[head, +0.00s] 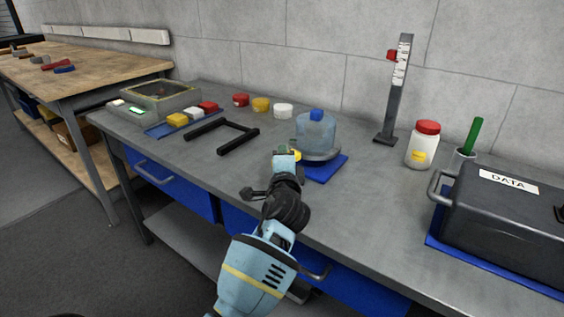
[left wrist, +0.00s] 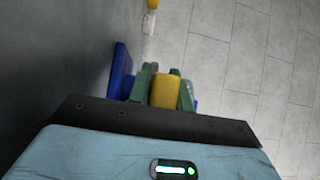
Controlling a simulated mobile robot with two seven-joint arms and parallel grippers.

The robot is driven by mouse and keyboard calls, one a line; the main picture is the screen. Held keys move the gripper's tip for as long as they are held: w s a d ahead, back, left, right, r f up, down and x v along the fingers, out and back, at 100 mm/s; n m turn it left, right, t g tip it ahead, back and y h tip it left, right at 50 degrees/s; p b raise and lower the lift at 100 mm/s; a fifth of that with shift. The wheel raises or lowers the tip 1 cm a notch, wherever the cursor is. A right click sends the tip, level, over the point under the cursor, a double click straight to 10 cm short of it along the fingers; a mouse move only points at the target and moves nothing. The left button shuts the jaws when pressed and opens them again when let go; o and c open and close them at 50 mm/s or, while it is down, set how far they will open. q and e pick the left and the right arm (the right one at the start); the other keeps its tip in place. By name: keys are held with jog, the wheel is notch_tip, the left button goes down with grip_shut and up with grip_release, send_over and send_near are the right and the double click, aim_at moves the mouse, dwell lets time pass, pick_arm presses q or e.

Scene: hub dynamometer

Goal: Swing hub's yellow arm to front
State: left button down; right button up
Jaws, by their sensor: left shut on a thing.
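The hub is a clear bluish dome (head: 315,133) with a blue cap on a round grey base (head: 322,155). It stands on a blue mat (head: 327,170) near the bench's front edge. A small part of its yellow arm (head: 297,155) shows at the near left side of the base. My left gripper (head: 287,150) is at that spot, with green fingers. In the left wrist view the fingers (left wrist: 166,85) are shut on the yellow arm (left wrist: 165,93), one on each side. My gripper hides most of the yellow arm in the head view. My right gripper is not in view.
A black frame (head: 226,134) lies left of the hub. Red, yellow and white pieces (head: 261,104) stand behind it. A grey post (head: 393,100), a red-lidded jar (head: 423,148) and a dark DATA case (head: 500,215) are to the right. Bare bench lies right of the mat.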

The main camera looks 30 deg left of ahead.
pick_arm(q)
jog(key=shift+d+y, duration=0.2)
jog(key=shift+y, duration=0.1)
dwell(0.4)
jog(key=c, duration=1.3)
grip_release()
jog(key=shift+s, duration=0.1)
jog(key=v, duration=0.7)
jog(key=shift+s+d+r, duration=0.1)
jog(key=shift+s+d, duration=0.15)
jog(key=shift+s, duration=0.05)
